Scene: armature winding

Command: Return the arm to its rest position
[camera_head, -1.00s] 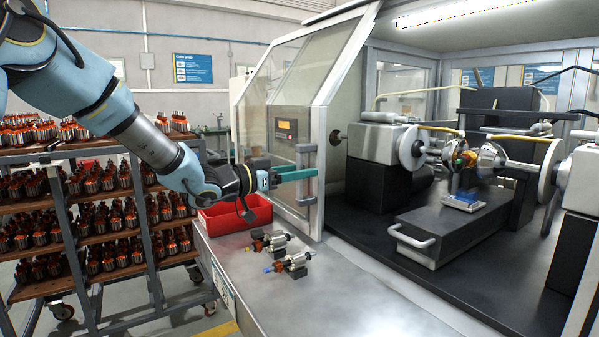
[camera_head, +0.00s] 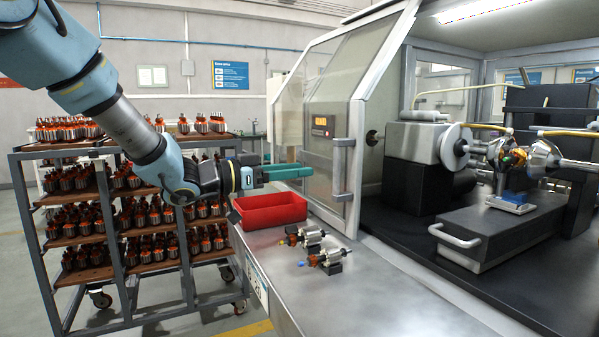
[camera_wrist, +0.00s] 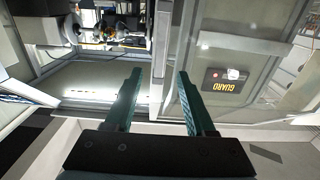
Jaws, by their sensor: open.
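My gripper (camera_head: 290,172) has two green fingers and hangs in the air above the red bin, left of the machine's glazed door. In the wrist view its fingers (camera_wrist: 160,95) stand apart with nothing between them. My blue and grey arm reaches in from the upper left in the head view. An armature (camera_head: 512,162) sits on a blue support inside the winding machine, between its round flanges. Two more armatures (camera_head: 333,257) lie on the grey bench in front of the red bin.
The red bin (camera_head: 270,213) stands on the bench's far left end. The machine's glazed door (camera_head: 335,130) is close right of my gripper. A rack (camera_head: 125,285) loaded with many armatures stands left behind the arm. The bench's front (camera_head: 390,300) is bare.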

